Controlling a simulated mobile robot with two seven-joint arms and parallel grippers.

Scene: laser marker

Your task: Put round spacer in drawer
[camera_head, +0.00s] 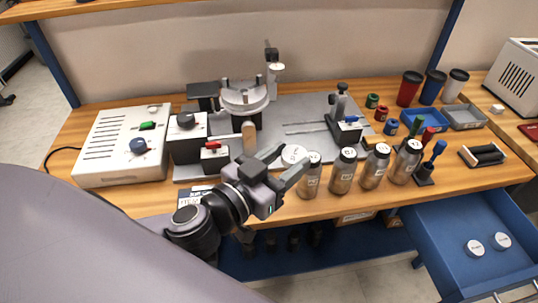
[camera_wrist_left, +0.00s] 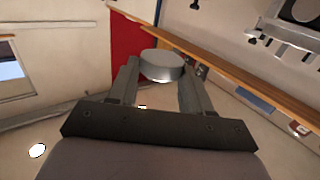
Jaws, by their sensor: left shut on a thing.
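My left gripper (camera_head: 290,164) is shut on a pale round spacer (camera_head: 293,154), held at the fingertips above the front of the bench. In the left wrist view, the round spacer (camera_wrist_left: 162,65) sits between the two fingers of my left gripper (camera_wrist_left: 160,80). The blue drawer (camera_head: 445,222) is pulled open below the bench at the lower right. Two round white-topped pieces (camera_head: 474,248) lie inside it, with bare floor around them. My right gripper is not in view.
A row of metal bottles (camera_head: 342,171) stands along the front edge, between the gripper and the drawer. A laser marker fixture (camera_head: 243,98) stands behind the gripper.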

